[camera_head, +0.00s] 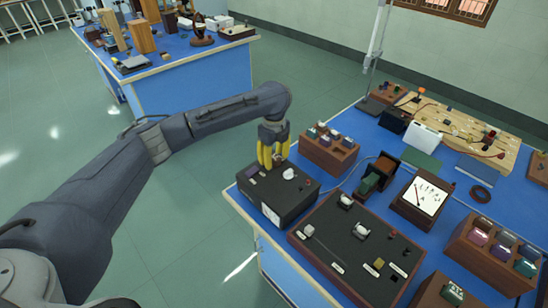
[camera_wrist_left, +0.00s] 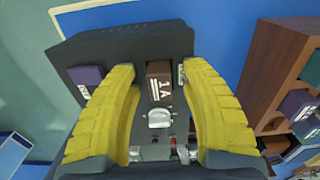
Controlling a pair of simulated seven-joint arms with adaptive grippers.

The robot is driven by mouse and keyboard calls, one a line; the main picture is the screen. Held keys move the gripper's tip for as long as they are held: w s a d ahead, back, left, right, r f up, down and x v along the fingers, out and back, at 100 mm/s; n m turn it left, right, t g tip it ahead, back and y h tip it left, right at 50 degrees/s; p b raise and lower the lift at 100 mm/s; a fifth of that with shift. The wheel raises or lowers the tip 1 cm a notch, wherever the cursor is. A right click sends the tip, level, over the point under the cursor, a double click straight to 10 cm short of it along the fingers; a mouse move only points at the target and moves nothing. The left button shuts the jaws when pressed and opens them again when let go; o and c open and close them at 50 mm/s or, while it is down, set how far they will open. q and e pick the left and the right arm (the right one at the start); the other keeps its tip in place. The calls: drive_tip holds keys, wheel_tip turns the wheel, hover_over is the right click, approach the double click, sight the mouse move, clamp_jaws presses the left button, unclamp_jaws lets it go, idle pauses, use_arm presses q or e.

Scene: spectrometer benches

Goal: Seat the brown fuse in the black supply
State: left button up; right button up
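The black supply (camera_head: 290,207) is a dark box at the near left corner of the blue bench. It fills the middle of the left wrist view (camera_wrist_left: 110,42). The brown fuse (camera_wrist_left: 160,82), marked "1A" with white stripes, is at the supply's top face; its full depth in the supply cannot be told. My left gripper (camera_head: 272,158) points down over the supply with yellow fingers. In the left wrist view its fingers (camera_wrist_left: 160,78) stand on both sides of the fuse, with a visible gap each side. My right gripper is not in view.
A purple piece (camera_wrist_left: 86,77) is on the supply beside the left finger, and a white knob (camera_wrist_left: 159,118) is on its top. A brown block rack (camera_head: 329,154) stands close behind the supply. A dark control panel (camera_head: 350,250) and a meter (camera_head: 423,200) are to the right.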

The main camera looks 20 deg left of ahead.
use_arm(q)
drive_tip(key=shift+r, duration=0.1)
wheel_tip(320, 180, up, 12)
idle(0.7)
